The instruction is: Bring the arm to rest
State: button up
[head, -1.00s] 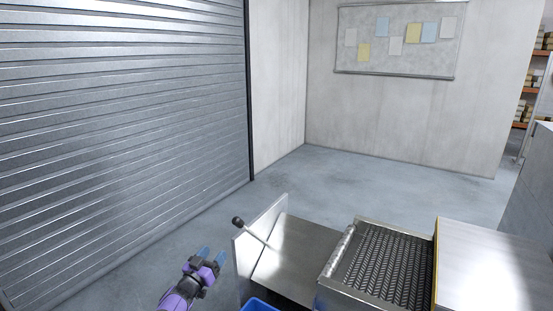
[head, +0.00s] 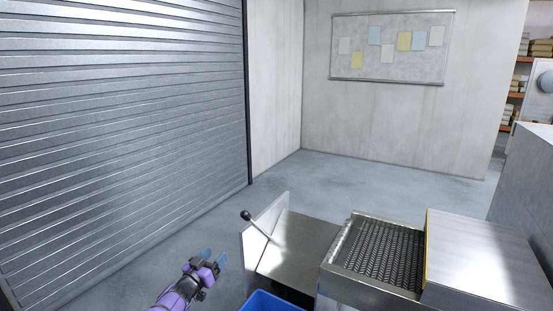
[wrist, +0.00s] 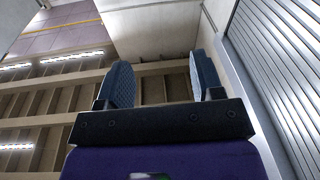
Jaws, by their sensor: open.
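My gripper (head: 214,257) shows at the bottom of the head view, at the end of my purple arm. It is left of the machine's metal plate and apart from it. Its two blue fingers are spread with nothing between them. In the wrist view my gripper (wrist: 162,84) shows both textured finger pads apart, with ceiling beams and a wall behind them. The wrist camera faces upward.
A steel chute (head: 298,246) with a black-knobbed lever (head: 246,215) stands right of my gripper. A ridged conveyor (head: 382,250) and a metal cover (head: 485,255) lie further right. A blue bin (head: 268,302) is below. A roller shutter (head: 120,130) fills the left. The floor (head: 370,172) behind is clear.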

jog(key=w+d+r+m+g+h, duration=0.2)
jog(key=w+d+r+g+h, duration=0.15)
jog(key=d+r, duration=0.5)
jog(key=s+d+r+g+y, duration=0.15)
jog(key=d+r+g, duration=0.35)
jog(key=d, duration=0.5)
jog(key=s+d+r+m+g+y, duration=0.1)
jog(key=s+d+r+g, duration=0.1)
jog(key=d+r, duration=0.55)
jog(key=s+d+r+g+y, duration=0.15)
jog(key=d+r+g, duration=0.3)
jog(key=d, duration=0.65)
jog(key=s+d+r+n+y, duration=0.1)
jog(key=s+d+r+y, duration=0.2)
jog(key=s+d+r, duration=0.45)
jog(key=s+d+r+n+y, duration=0.25)
jog(key=s+d+r, duration=0.2)
jog(key=s, duration=0.55)
jog(key=s+d+r+n+t+y, duration=0.1)
jog(key=s+r+n+t+y, duration=0.1)
jog(key=s, duration=1.8)
jog(key=shift+s+d+r+n+t, duration=0.25)
jog(key=shift+n+t, duration=0.35)
jog(key=shift+n, duration=0.15)
jog(key=shift+w, duration=0.1)
